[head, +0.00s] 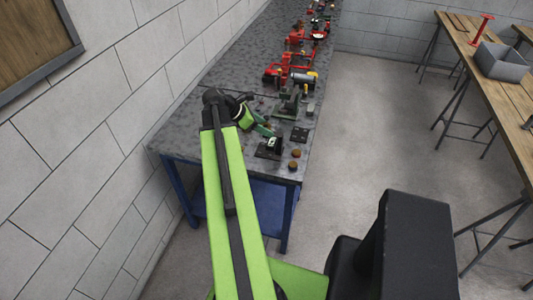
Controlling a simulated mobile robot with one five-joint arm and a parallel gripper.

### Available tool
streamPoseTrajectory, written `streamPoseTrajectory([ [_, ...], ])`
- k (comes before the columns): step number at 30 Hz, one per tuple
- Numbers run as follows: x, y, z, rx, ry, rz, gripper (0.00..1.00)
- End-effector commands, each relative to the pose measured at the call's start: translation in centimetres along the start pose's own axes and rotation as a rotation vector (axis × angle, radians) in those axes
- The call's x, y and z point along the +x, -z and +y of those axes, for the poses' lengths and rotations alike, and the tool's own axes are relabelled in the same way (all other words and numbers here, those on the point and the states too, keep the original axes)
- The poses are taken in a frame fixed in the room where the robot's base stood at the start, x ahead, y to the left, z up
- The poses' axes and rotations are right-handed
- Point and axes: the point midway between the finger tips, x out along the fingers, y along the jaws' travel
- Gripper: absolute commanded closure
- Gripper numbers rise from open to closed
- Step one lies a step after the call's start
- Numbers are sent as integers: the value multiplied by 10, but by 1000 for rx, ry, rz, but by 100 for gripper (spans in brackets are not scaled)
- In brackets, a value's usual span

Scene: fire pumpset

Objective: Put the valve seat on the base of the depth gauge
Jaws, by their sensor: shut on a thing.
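My gripper (266,131) is at the end of my green arm, over the near part of the grey workbench. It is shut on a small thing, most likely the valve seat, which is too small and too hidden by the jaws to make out. Just below the fingertips in the picture is a black square base with a small pale and green part on it (269,149), which may be the depth gauge. I cannot tell whether the held thing touches it.
Two small brown round parts (294,160) lie near the bench's right edge. A dark plate (299,134) and a grey-green machine (289,103) stand behind. Red pump parts (294,60) line the far bench. Open floor (385,120) lies right, before a wooden table with a grey bin (502,62).

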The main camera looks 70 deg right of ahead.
Motion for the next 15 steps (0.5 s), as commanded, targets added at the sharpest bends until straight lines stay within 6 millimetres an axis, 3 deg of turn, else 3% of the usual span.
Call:
streamPoseTrajectory([
  [1, -8, 18, 10, -12, -11, -3, 100],
  [7, -39, 80, 32, -67, -55, -12, 100],
  [9, -36, 103, 36, -83, -69, -13, 100],
  [15, -19, 132, 38, -95, -80, -13, 100],
])
